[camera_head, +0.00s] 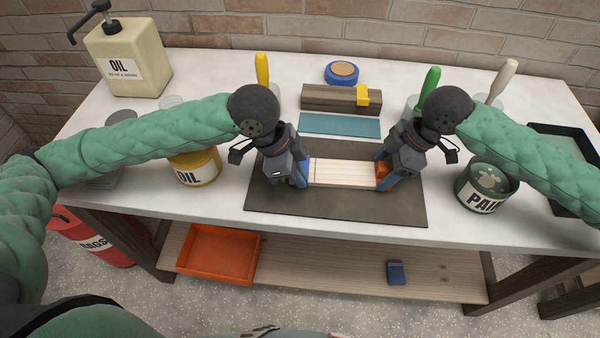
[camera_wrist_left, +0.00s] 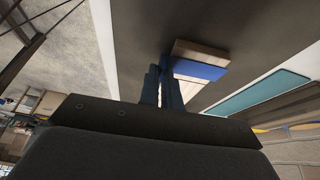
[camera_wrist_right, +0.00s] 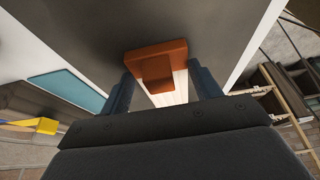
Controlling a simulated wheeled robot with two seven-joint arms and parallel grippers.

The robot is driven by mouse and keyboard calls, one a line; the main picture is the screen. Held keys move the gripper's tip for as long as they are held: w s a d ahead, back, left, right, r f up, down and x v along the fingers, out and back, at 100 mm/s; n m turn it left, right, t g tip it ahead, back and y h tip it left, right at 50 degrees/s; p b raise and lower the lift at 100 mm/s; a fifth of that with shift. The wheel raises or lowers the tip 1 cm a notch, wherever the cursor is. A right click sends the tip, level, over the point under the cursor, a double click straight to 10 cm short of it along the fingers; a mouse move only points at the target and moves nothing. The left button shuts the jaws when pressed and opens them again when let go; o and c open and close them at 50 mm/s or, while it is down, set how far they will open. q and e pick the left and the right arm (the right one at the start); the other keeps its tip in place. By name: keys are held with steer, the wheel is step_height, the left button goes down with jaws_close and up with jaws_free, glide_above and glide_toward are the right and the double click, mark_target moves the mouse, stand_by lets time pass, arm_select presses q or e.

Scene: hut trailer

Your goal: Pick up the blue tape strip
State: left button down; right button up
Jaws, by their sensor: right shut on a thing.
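A pale wooden plank (camera_head: 343,173) lies across the dark mat (camera_head: 337,208). The blue tape strip (camera_wrist_left: 200,70) crosses the plank near its left end in the left wrist view. My left gripper (camera_head: 301,172) is at that end, its fingers (camera_wrist_left: 160,66) close together beside the strip. I cannot tell whether they touch it. My right gripper (camera_head: 384,174) is at the other end, where an orange-brown piece (camera_wrist_right: 157,65) sits. Its fingers (camera_wrist_right: 165,85) straddle the plank and are shut on it. The left gripper hides part of the strip in the head view.
A teal sheet (camera_head: 340,125), a dark wooden block (camera_head: 330,97) and a blue tape roll (camera_head: 341,72) lie behind the mat. An oil can (camera_head: 195,166) stands left, a paint can (camera_head: 487,184) right. An orange tray (camera_head: 218,254) is on the lower shelf.

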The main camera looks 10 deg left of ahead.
arm_select(q)
step_height(320, 180, up, 15)
stand_by(1.5)
stand_by(0.6)
arm_select(e)
steer(key=o, duration=1.1)
steer(key=v, duration=1.2)
arm_select(q)
steer(key=shift+s+f, duration=0.1)
